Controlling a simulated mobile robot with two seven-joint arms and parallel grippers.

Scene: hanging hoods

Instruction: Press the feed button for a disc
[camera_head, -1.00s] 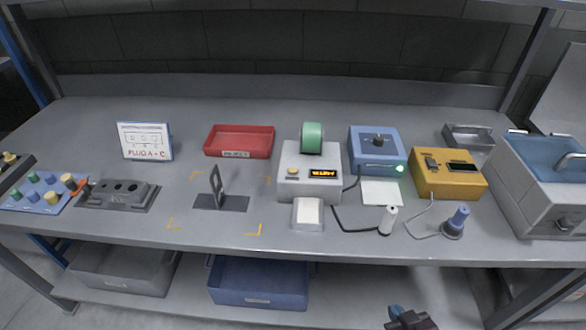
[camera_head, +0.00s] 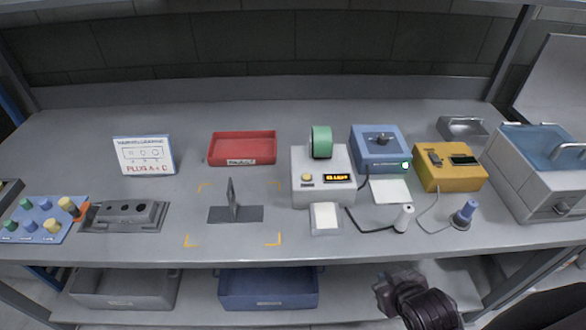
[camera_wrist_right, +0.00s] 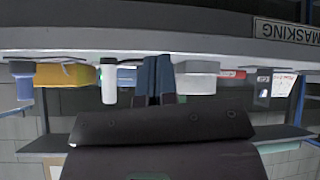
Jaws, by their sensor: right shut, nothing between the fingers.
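The grey dispenser (camera_head: 321,194) stands near the middle of the bench, with a green roll (camera_head: 321,142) on top. A small yellow button (camera_head: 307,177) sits on its front, left of a lit orange display (camera_head: 338,178). A white disc-feed tray or pad (camera_head: 325,216) lies at its foot. My right gripper (camera_head: 382,292) is in front of the bench, low and right of the dispenser, apart from everything. In the right wrist view, which is upside down, its fingers (camera_wrist_right: 154,78) are together and empty. The button cannot be made out there. My left gripper is not in view.
A white cylinder (camera_head: 403,219) and a blue-handled tool (camera_head: 464,213) stand right of the dispenser, with cables nearby. A blue box (camera_head: 370,158) and a yellow box (camera_head: 437,178) stand behind. A dark upright bracket (camera_head: 232,196) is to the left. The bench's front edge lies before my gripper.

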